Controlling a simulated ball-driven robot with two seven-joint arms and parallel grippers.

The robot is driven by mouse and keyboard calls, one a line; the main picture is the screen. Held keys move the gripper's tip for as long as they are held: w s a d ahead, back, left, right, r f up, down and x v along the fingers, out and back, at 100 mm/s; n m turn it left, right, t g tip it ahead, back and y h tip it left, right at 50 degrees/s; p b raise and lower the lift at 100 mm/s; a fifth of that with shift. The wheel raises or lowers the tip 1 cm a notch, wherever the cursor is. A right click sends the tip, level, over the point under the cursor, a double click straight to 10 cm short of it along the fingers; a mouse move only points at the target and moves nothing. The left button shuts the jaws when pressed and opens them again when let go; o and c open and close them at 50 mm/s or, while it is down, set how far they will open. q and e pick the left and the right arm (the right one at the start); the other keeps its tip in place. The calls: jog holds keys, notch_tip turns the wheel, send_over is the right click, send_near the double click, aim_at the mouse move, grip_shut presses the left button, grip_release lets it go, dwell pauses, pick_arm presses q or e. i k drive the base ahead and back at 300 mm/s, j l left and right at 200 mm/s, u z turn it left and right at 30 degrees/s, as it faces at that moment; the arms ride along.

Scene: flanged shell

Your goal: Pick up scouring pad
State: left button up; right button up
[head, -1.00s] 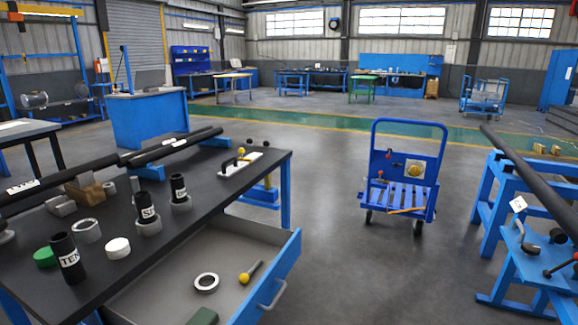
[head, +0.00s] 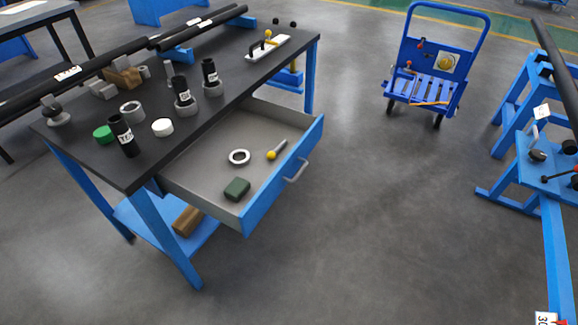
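The scouring pad is most likely the dark green block (head: 237,189) lying in the open drawer (head: 222,208) of the black-topped workbench. It lies near the drawer's front corner, apart from the other things there. Neither of my grippers shows in the head view, so their state is not visible.
A grey ring (head: 239,157) and a yellow-ended tool (head: 277,150) share the drawer. The workbench top (head: 150,155) carries black cylinders, rings and long dark tubes. A blue cart (head: 432,75) and a blue stand (head: 520,150) are at the right. The floor between is clear.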

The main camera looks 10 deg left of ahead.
aim_at(237, 189)
jog(key=u, duration=1.45)
jog(key=i+j+z, duration=0.15)
jog(key=j+z, duration=0.5)
jog(key=i+j+z, duration=0.1)
jog(key=j+z, duration=0.25)
jog(key=j, duration=0.15)
